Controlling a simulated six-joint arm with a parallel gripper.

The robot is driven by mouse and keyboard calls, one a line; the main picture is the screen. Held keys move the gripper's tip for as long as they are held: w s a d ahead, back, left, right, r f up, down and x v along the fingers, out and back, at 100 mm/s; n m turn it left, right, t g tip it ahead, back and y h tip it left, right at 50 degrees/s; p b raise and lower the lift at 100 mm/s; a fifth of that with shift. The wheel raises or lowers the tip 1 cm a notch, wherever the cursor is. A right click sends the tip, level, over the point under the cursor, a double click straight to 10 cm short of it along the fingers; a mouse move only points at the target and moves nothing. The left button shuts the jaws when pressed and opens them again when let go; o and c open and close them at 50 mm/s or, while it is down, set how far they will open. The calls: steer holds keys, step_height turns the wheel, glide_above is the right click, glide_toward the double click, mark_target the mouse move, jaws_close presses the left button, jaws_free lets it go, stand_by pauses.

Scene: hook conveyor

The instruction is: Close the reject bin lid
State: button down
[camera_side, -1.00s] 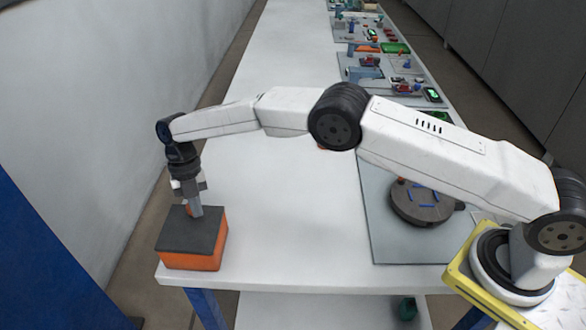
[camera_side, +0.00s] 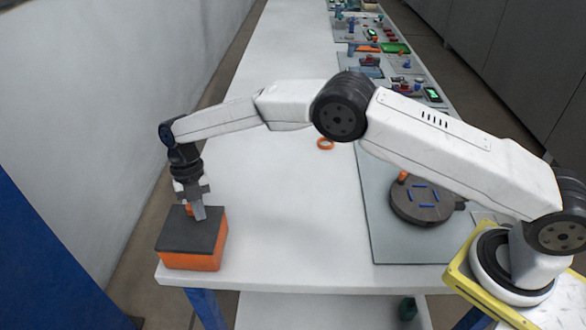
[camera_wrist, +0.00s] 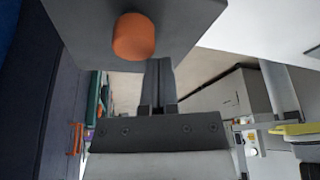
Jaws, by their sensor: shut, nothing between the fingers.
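The reject bin (camera_side: 192,262) is an orange box at the table's front left corner. Its dark grey lid (camera_side: 178,240) lies flat across the top in the side view. A small orange knob stands on the lid, partly hidden by my gripper in the side view; it shows plainly in the wrist view (camera_wrist: 133,37), with the lid (camera_wrist: 85,25) around it. My gripper (camera_side: 200,214) is shut and empty, tilted, with its fingertips at the lid beside the knob. In the wrist view the shut fingers (camera_wrist: 158,68) end at the lid's edge; I cannot tell whether they touch it.
An orange ring (camera_side: 325,143) lies on the white table (camera_side: 280,215). A dark round turntable (camera_side: 421,204) with blue marks stands on a grey plate (camera_side: 390,248) to the right. Trays of small parts (camera_side: 375,65) line the far right. The table around the bin's right side is clear.

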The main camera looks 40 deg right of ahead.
steer(key=shift+s, duration=1.35)
steer(key=shift+r, duration=0.25)
steer(key=a+v, duration=0.1)
steer(key=v, duration=0.8)
steer(key=shift+w+r, duration=0.2)
steer(key=shift+r, duration=0.05)
steer(key=s+d+r+m+t, duration=0.1)
steer(key=s+d+m+t, duration=0.15)
steer(key=d+m, duration=0.6)
steer(key=s+d+r+m+t, duration=0.1)
steer(key=s+d+m, duration=0.3)
steer(key=d+m, duration=0.45)
steer(key=s+d+f+m+t, duration=0.1)
steer(key=s+d+m, duration=0.4)
steer(key=s+m, duration=0.2)
steer(key=s+d+f+m+t+h, duration=0.1)
steer(key=s+d+m, duration=0.4)
steer(key=s, duration=0.5)
steer(key=m, duration=0.2)
steer(key=shift+s+d+f+m+t, duration=0.3)
steer(key=shift+s+f+t, duration=0.05)
steer(key=shift+s, duration=0.05)
